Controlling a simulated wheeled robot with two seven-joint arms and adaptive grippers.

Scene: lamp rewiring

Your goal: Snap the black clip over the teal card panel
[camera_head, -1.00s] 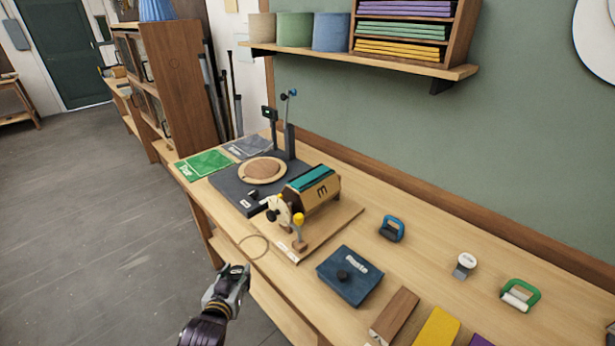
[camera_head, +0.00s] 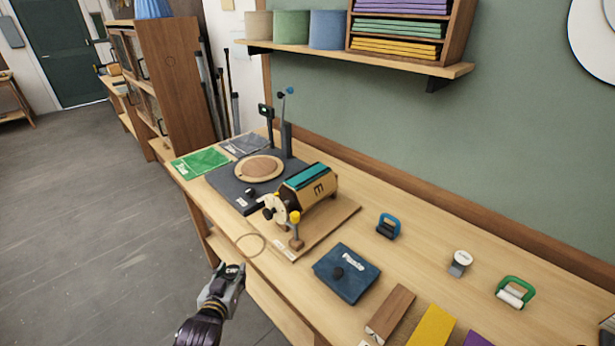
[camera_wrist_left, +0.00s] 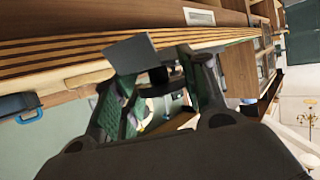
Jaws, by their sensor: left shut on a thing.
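The teal card panel (camera_head: 308,176) lies on the upper side of a wooden drum (camera_head: 318,190) on a stand on the workbench. My left gripper (camera_head: 232,272) is low in front of the bench's front edge, apart from the drum and to its lower left. It is shut on a small dark piece, which seems to be the black clip (camera_wrist_left: 158,75) and is mostly hidden by the fingers. The left wrist view shows the fingers (camera_wrist_left: 160,95) close up. My right gripper is not in view.
A dark turntable base (camera_head: 230,188) stands behind the drum. A blue "Paste" box (camera_head: 352,278), a blue-handled tool (camera_head: 388,226), a white-topped piece (camera_head: 460,262) and a green-handled tool (camera_head: 515,291) lie on the right. A thin ring (camera_head: 251,245) lies at the front edge.

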